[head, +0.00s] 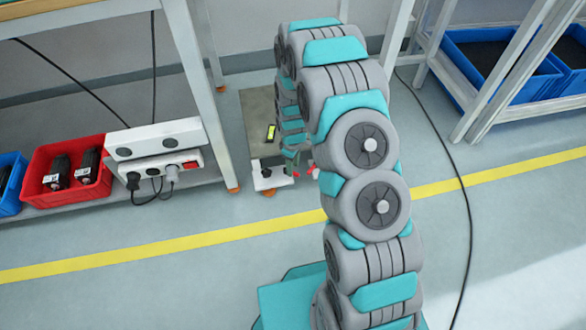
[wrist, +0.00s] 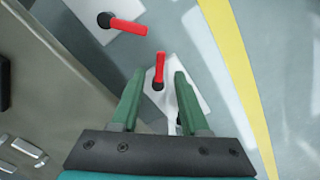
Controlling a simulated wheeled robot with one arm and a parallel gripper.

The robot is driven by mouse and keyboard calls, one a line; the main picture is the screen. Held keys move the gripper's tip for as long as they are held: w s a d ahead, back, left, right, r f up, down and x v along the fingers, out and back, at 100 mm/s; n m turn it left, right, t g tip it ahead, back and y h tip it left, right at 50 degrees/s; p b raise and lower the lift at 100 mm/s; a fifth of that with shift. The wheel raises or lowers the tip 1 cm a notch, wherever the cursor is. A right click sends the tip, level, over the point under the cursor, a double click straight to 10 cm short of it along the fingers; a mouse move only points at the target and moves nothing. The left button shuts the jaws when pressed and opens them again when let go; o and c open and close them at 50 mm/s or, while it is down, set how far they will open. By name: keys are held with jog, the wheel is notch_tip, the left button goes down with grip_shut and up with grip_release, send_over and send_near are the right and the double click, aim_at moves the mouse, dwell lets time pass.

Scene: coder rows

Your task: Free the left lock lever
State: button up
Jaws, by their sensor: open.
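Two red lock levers with black pivots sit on white brackets at the front of a grey cart (head: 262,108). The left lever (wrist: 159,69) is between my fingertips in the wrist view, its handle pointing up in the picture. The other lever (wrist: 126,25) is farther up, its handle pointing right. My gripper (wrist: 159,76) is open, with one green finger on each side of the left lever. I cannot tell whether the fingers touch it or how far above it they are. In the head view the gripper (head: 290,160) is small at the cart's front, and my arm hides much of the cart.
A bench with a red bin (head: 66,172), a blue bin (head: 10,180) and a white power strip (head: 160,165) stands left. A rack with blue trays (head: 490,65) stands right. A black cable (head: 460,190) crosses the floor.

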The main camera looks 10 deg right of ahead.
jog(key=shift+f, duration=1.15)
jog(key=shift+c, duration=0.2)
grip_shut()
